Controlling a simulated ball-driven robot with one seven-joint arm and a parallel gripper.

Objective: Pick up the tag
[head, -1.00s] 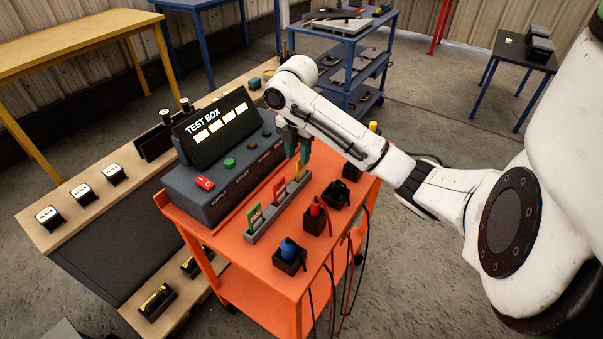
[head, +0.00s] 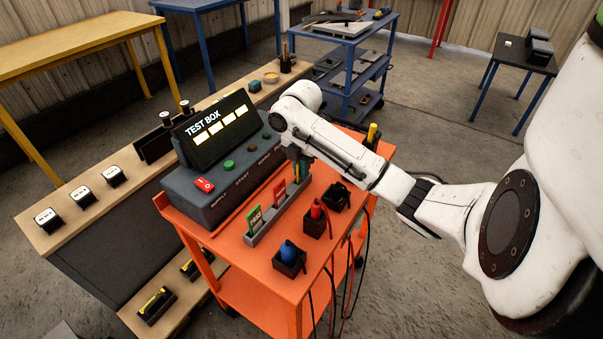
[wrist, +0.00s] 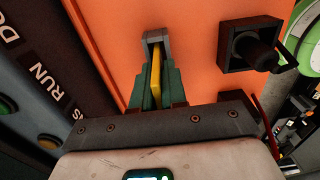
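A small rack (head: 262,226) on the orange cart holds upright tags: a green one marked PASS (head: 254,219) at the near end and a red one (head: 279,191) in the middle. A yellow tag (wrist: 155,75) stands at the far end, in a grey slot. My gripper (wrist: 156,88) is low over that far end, with its green fingers on either side of the yellow tag. I cannot tell whether they touch it. In the head view my gripper (head: 299,170) largely hides this tag.
The test box (head: 222,160) stands left of the rack. Blue (head: 289,252), red (head: 316,212) and black (head: 338,194) plugs sit in black holders on the right, with cables hanging off the cart edge. A black holder also shows in the wrist view (wrist: 249,46).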

